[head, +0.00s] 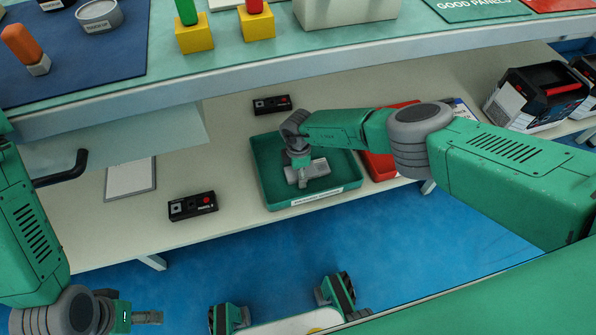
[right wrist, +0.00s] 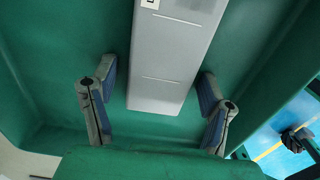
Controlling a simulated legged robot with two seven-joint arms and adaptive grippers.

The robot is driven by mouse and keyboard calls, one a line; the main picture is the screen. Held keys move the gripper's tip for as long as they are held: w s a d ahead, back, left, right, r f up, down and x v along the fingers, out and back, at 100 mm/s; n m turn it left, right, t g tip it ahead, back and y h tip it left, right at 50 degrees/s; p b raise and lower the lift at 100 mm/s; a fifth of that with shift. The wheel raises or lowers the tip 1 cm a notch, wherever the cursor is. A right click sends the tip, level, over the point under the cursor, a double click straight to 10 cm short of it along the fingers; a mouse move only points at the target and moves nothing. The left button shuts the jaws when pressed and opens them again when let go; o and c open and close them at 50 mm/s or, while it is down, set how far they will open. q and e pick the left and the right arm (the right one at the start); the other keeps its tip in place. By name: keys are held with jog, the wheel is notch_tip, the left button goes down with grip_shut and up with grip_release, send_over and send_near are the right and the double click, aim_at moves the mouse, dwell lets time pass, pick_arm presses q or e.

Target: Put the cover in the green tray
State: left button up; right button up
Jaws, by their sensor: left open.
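The green tray (head: 262,190) stands on the lower shelf, and its green floor and walls fill most of the right wrist view (right wrist: 60,70). The cover, a long light-grey panel (right wrist: 170,55), lies inside the tray; in the head view it is a small grey piece (head: 318,168), partly hidden by my gripper. My right gripper (head: 301,176) is down in the tray over the cover. Its two fingers (right wrist: 157,85) stand apart, with gaps between them and the panel's sides. My left gripper (head: 146,317) is open and empty, low at the left, away from the shelf.
A red tray (head: 382,168) stands right beside the green one, partly behind my arm. Two black devices (head: 192,206) (head: 271,104) and a white sheet (head: 131,179) lie on the shelf. Black boxes (head: 536,95) stand at right. The upper worktop (head: 300,62) overhangs the shelf.

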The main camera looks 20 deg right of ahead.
jog(key=shift+a, duration=0.1)
notch_tip(320, 180, up, 8)
jog(key=p, duration=0.5)
jog(key=shift+p, duration=0.4)
jog(key=shift+f, duration=0.1)
